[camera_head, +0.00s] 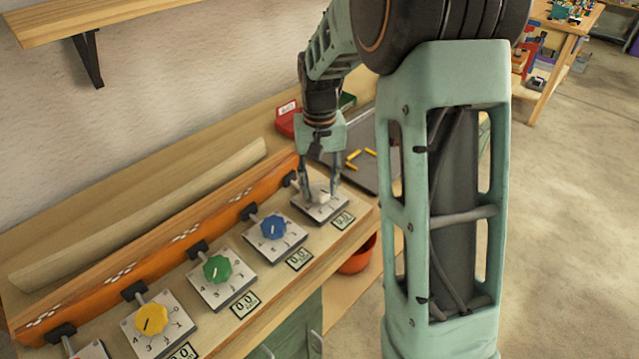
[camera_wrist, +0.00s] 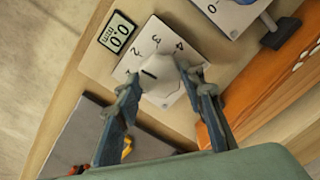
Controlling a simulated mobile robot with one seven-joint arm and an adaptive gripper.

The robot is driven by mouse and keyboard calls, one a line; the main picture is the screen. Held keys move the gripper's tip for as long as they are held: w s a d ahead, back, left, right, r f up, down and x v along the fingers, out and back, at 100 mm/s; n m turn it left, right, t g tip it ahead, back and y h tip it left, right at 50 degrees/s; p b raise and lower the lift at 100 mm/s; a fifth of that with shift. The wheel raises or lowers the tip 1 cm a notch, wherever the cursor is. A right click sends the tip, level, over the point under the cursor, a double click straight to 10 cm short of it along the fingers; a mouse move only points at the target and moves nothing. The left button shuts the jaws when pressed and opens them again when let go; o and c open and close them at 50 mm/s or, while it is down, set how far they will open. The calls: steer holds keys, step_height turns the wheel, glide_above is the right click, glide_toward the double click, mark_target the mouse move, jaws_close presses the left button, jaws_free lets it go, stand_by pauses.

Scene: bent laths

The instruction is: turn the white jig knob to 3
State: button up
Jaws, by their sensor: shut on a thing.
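The white jig knob (camera_wrist: 160,86) sits on its pale dial plate (camera_wrist: 190,118) at the right end of the row of knobs. In the head view the knob (camera_head: 322,197) shows small between the fingertips. My gripper (camera_wrist: 163,82) is shut on the knob, one finger on each side; it also shows in the head view (camera_head: 321,192). In the wrist view the dial numbers 2, 3 and 4 show above the knob. Its dark pointer mark faces left, towards the low numbers; the exact setting is hard to tell. The small display (camera_wrist: 118,33) beside it seems to read 0.0.
Blue (camera_head: 273,227), green (camera_head: 217,269) and yellow (camera_head: 151,319) knobs stand in the same row, each with its own plate. An orange rail (camera_head: 160,238) runs behind them. A dark tray (camera_head: 372,172) with yellow pieces lies beyond the white knob.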

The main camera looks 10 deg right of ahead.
mark_target(319, 189)
steer(key=m, duration=0.5)
steer(key=shift+m+p, duration=0.3)
steer(key=shift+p, duration=0.05)
steer(key=m+p, duration=0.1)
steer(key=m, duration=0.3)
steer(key=shift+m, duration=0.3)
steer(key=o, duration=1.2)
steer(key=shift+c, duration=0.2)
step_height(319, 189, up, 12)
steer(key=shift+r, duration=0.15)
